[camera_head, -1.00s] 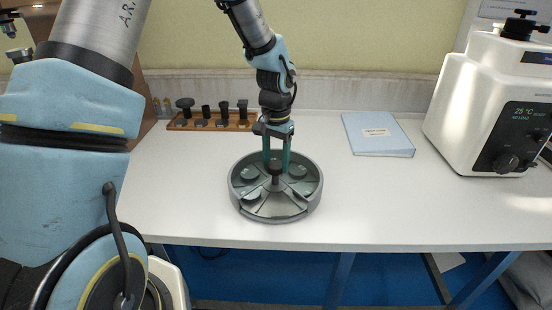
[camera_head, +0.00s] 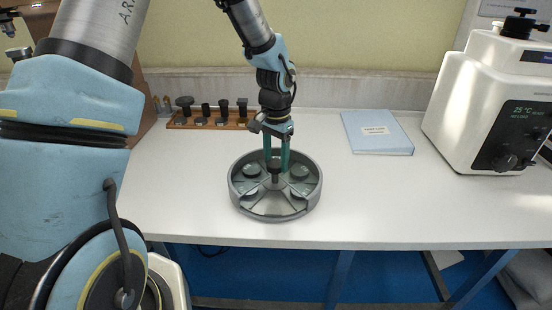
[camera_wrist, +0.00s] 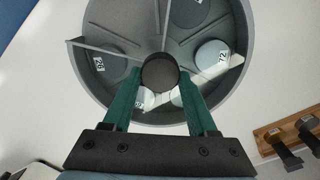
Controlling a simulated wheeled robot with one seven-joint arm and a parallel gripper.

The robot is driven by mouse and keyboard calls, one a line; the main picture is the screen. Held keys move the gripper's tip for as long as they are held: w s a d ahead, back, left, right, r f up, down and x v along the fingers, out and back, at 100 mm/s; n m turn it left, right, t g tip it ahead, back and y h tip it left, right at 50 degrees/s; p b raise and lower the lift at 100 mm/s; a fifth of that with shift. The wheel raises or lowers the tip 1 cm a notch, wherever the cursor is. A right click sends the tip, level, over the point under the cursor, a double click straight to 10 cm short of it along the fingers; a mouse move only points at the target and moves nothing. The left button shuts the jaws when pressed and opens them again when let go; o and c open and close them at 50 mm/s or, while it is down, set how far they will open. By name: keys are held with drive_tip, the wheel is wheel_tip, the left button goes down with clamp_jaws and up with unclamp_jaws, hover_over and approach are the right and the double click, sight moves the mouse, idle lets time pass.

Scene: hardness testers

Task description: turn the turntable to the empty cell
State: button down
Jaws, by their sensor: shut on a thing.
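The round grey turntable (camera_head: 275,212) stands on the white bench, with a dark knob (camera_head: 276,168) at its centre. Its cells are split by thin radial walls, and several hold round discs. Discs near the fingers are partly hidden. In the head view the front middle of the turntable shows no disc. My gripper (camera_wrist: 160,78), pointing down with green fingers, is shut on the knob.
A wooden rack (camera_head: 212,124) with dark pieces stands behind on the left. A blue folder (camera_head: 377,140) lies back right. A white tester (camera_head: 490,100) stands at far right. The bench around the turntable is clear; its front edge is close.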

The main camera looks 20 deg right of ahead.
sight(276, 162)
drive_tip(key=shift+c, duration=1)
unclamp_jaws()
wheel_tip(276, 162, up, 11)
drive_tip(key=b, duration=0.1)
drive_tip(key=shift+b, duration=0.35)
drive_tip(key=shift+f, duration=0.1)
